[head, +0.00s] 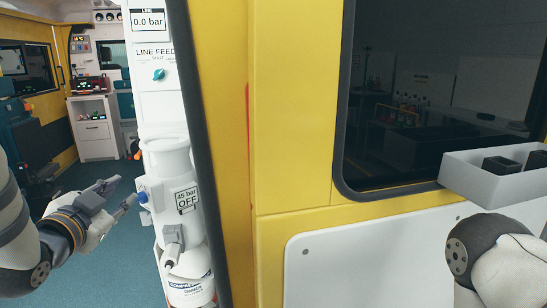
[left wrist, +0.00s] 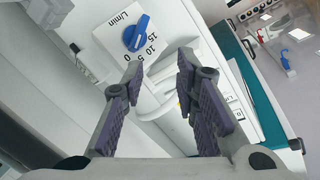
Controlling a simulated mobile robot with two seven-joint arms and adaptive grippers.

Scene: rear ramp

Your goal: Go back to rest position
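My left gripper (head: 126,193) is open and empty in the head view, just left of a white gas cylinder (head: 172,220). It points at a blue knob (head: 143,197) on the cylinder's side, near a label reading "45 bar OFF". In the left wrist view the two fingers of the gripper (left wrist: 160,72) stand apart with nothing between them. Beyond them is a blue dial knob (left wrist: 137,33) with an L/min scale. The gripper seems apart from the knob. My right arm shows at the lower right of the head view, but its gripper is out of view.
A white panel (head: 147,97) above the cylinder reads "LINE 0.0 bar" and has a teal knob (head: 159,74). A yellow wall (head: 290,130) with a dark window (head: 425,60) fills the middle and right. A grey tray (head: 480,180) is at right. Teal floor (head: 105,262) lies at left.

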